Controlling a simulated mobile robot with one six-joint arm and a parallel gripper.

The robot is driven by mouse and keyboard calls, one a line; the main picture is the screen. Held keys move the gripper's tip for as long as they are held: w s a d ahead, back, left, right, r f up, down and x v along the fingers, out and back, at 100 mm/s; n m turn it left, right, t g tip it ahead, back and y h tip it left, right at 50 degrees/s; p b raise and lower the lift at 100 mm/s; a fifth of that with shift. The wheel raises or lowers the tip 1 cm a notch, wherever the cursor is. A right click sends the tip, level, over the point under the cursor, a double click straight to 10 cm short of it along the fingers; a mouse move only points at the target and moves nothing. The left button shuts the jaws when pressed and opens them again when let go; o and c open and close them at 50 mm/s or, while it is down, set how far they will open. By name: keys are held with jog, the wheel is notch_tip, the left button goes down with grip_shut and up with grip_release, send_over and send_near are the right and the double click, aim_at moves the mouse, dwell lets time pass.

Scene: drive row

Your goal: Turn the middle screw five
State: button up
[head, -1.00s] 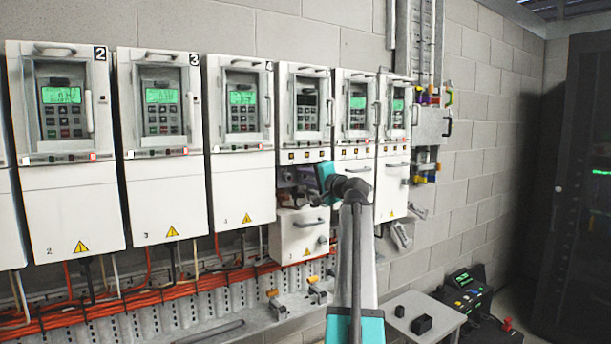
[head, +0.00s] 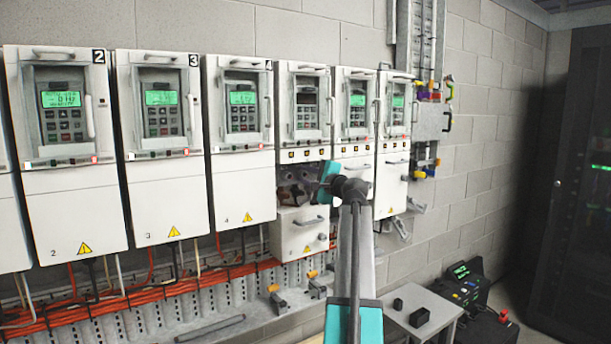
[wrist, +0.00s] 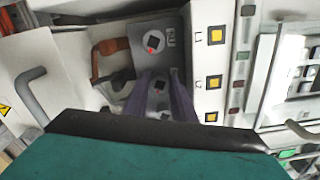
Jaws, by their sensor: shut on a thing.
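The open terminal bay (head: 291,180) is in the lower part of the fourth full drive from the left, whose display is dark. In the wrist view three screws show in a column on a grey plate: an upper screw (wrist: 153,42), the middle screw (wrist: 158,87) and a lower screw (wrist: 165,117). My gripper (wrist: 160,80) reaches up from below, its two purplish fingers on either side of the middle screw and shut on it. In the head view my teal gripper body (head: 328,181) is at the bay's right edge; the fingertips are hard to make out there.
The lower cover (head: 300,240) with a handle hangs below the bay. An orange-brown cable (wrist: 108,60) lies close left of the screws. Neighbouring drive fronts (head: 240,190) flank the bay. A small table (head: 425,318) stands at the lower right.

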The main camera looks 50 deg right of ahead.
jog(key=o, duration=1.1)
jog(key=shift+c, duration=0.2)
jog(key=shift+s, duration=0.15)
jog(key=b+v, duration=0.3)
jog(key=v, duration=1)
jog(key=shift+s+b, duration=0.25)
jog(key=shift+b, duration=0.1)
jog(key=shift+a, duration=0.1)
